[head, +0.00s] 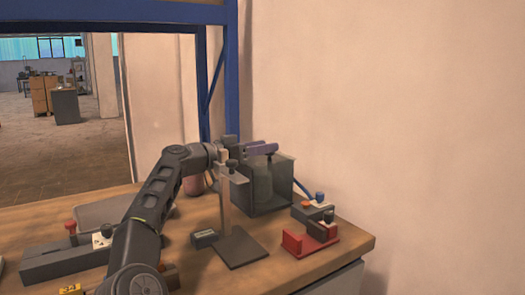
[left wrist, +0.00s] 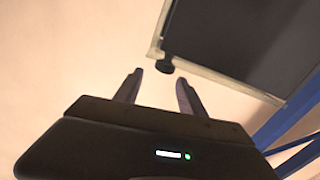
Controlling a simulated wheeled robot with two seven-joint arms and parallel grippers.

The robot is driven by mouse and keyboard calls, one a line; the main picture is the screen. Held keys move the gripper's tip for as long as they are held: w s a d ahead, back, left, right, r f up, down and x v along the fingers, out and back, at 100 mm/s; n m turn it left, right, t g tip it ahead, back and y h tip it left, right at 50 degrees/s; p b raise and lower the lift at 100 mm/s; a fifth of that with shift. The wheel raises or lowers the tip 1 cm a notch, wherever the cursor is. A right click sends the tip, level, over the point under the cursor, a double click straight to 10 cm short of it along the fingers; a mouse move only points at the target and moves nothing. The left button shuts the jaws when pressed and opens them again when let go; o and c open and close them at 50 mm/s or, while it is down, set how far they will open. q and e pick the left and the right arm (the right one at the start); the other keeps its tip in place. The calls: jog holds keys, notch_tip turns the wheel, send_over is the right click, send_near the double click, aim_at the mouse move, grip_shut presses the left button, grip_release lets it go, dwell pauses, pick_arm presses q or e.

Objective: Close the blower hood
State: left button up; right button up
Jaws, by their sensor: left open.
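A dark box-like case with clear panes (head: 283,185), which looks like the blower hood, stands at the back of the bench, with a greenish cylinder (head: 262,183) inside. In the left wrist view, a dark panel with a pale frame (left wrist: 235,35) fills the upper right, with a black knob (left wrist: 164,65) at its edge; I take it for part of the hood. My left gripper (head: 263,148) is at the top of the case in the head view. Its fingers are open, and nothing shows between the tips in the left wrist view (left wrist: 158,85). My right gripper is out of view.
A post on a dark base plate (head: 241,249) stands before the case. A red holder (head: 308,243) and a block with a blue knob (head: 314,210) sit at the right. A grey fixture with a red knob (head: 70,255) lies at the left. A blue frame (head: 230,60) rises behind.

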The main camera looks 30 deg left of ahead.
pick_arm(q)
notch_tip(320, 180, up, 8)
jog(key=p, duration=0.5)
jog(key=shift+f, duration=0.15)
